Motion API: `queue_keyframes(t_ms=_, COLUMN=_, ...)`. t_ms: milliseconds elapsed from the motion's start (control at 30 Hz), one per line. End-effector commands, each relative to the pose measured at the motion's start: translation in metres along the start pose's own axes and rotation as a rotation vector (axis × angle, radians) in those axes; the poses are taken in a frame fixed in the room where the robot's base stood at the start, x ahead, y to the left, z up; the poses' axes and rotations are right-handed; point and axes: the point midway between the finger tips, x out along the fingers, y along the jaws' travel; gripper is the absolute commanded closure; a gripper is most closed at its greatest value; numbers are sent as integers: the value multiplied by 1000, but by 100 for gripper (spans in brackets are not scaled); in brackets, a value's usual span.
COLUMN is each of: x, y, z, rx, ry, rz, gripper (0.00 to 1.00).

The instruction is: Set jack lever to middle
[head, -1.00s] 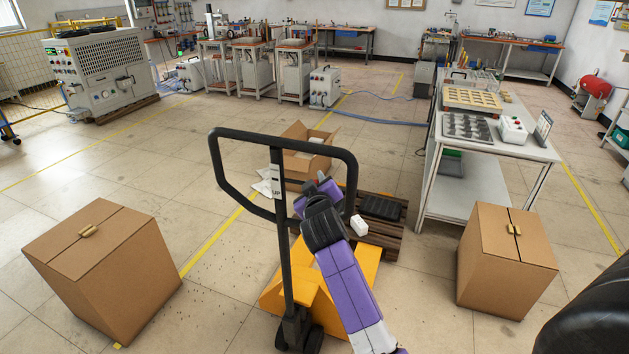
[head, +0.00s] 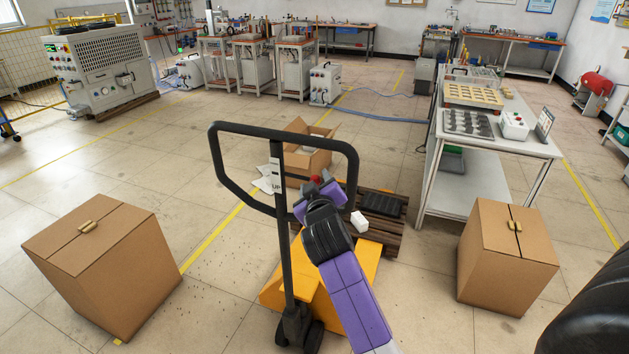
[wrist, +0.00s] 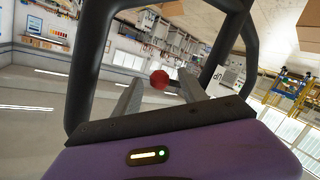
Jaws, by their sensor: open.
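The pallet jack's black loop handle (head: 350,165) stands upright on its dark shaft (head: 283,235) in the head view. The jack lever shows as a small red knob (head: 315,179) inside the loop, just beyond my gripper (head: 307,190). In the wrist view the red knob (wrist: 160,80) lies between the two grey fingertips of my gripper (wrist: 159,86), which are apart. I cannot tell whether either finger touches it. The lever's stem is hidden. The black handle loop (wrist: 90,65) surrounds the fingers in the wrist view.
The jack's yellow body (head: 285,285) stands beneath my arm. Behind it are an open carton (head: 310,160) and a wooden pallet (head: 385,240). Closed cartons stand at left (head: 105,270) and right (head: 505,260). A workbench (head: 530,150) is at right.

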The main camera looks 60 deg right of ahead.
Motion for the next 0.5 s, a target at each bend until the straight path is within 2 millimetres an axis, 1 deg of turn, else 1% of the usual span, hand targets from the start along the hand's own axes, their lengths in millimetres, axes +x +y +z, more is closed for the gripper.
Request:
queue_keyframes(t_ms=33, x=-8, y=-2, z=1, rx=0, ry=1, rz=-2, gripper=50)
queue_keyframes(t_ms=100, x=-16, y=-1, z=0, rx=0, ry=2, rz=-1, gripper=50)
queue_keyframes(t_ms=200, x=-24, y=-1, z=0, rx=0, ry=1, rz=0, gripper=50)
queue_keyframes(t_ms=300, x=-28, y=0, z=0, rx=0, ry=1, rz=0, gripper=50)
queue_keyframes(t_ms=500, x=-28, y=0, z=-1, rx=0, ry=1, rz=0, gripper=50)
